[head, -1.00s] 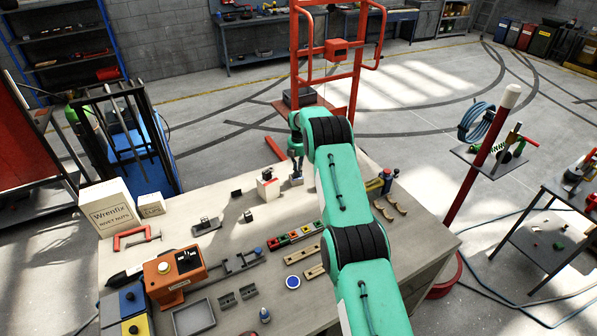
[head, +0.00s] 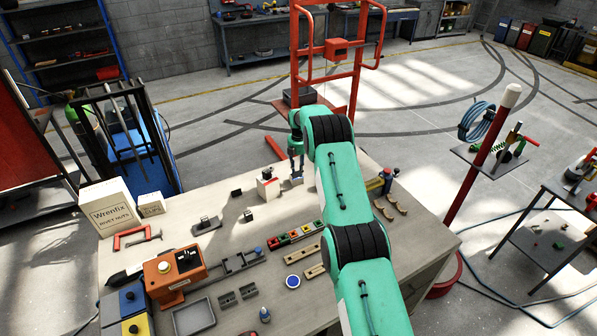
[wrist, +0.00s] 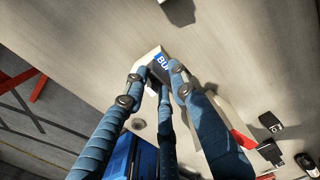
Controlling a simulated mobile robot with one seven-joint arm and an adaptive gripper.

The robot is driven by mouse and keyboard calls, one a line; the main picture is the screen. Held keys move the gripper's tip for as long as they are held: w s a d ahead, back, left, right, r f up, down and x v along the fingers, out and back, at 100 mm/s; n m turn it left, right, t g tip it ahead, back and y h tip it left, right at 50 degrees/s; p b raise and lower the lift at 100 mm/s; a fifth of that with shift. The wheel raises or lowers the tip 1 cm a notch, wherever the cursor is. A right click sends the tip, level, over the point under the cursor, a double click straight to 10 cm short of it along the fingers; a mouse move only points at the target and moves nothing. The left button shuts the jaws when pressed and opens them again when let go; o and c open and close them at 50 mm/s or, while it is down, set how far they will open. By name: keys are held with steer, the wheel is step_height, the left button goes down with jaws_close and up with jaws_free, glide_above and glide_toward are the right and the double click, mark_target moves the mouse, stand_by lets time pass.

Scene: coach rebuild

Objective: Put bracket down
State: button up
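My gripper (head: 297,172) is over the far part of the workbench, with its fingers pointing down. In the wrist view its blue fingers (wrist: 157,78) stand apart around a small white box with a blue label (wrist: 162,60) that begins "BU". A dark piece, possibly the bracket (wrist: 157,73), shows between the fingertips at the box. The fingers partly hide it, so its shape and any contact are unclear. In the head view a small pale box (head: 297,181) shows under the fingertips.
A white box with a red label (head: 268,188) and a dark piece on top stands just left of my gripper. Dark fittings (head: 206,225) lie further left. The workbench (head: 345,295) has bare room near its front. A red frame (head: 353,80) stands beyond the far edge.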

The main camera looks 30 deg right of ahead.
step_height(320, 180, up, 12)
steer(key=b, duration=0.1)
steer(key=shift+f, duration=0.25)
stand_by(0.7)
